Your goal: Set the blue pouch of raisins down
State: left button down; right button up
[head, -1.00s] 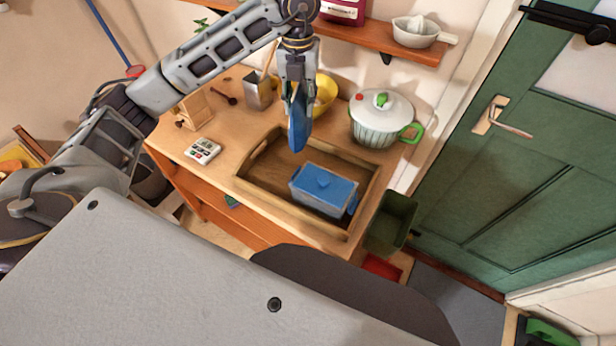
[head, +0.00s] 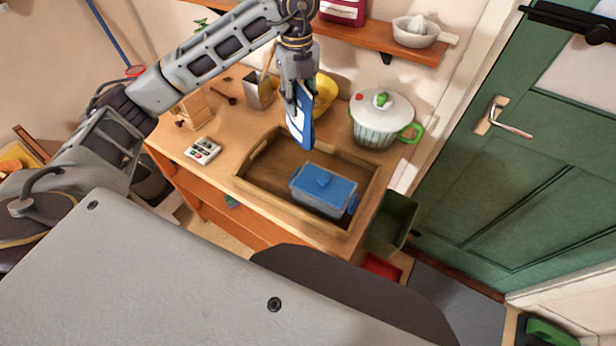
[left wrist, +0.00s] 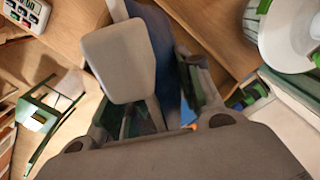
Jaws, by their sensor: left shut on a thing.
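My left gripper (head: 298,93) is shut on the blue pouch (head: 304,130) and holds it hanging upright above the wooden tray (head: 256,150). The pouch shows a white label on its left side and blue on the rest. In the left wrist view the pouch (left wrist: 160,50) is between the fingers, and a pale panel hides part of it. The pouch's lower end appears above the tray's back part; I cannot tell the exact gap. My right gripper is not in view.
A blue-lidded tub (head: 323,190) fills the tray's front right. A lidded pot (head: 378,120) stands right of the tray, a yellow bowl (head: 326,92) behind my gripper. A timer (head: 202,151) and a metal holder (head: 257,92) are to the left. A shelf (head: 380,38) runs above.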

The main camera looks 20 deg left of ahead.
aim_at(299, 130)
pick_arm(q)
jog(key=shift+a+n, duration=0.1)
jog(key=shift+n, duration=3.5)
jog(key=shift+f+p, duration=0.35)
jog(key=shift+f, duration=2.7)
jog(key=shift+f, duration=0.1)
jog(key=shift+f, duration=1.8)
jog(key=shift+f, duration=0.1)
jog(key=c, duration=1)
grip_release()
jog(key=shift+o, duration=0.2)
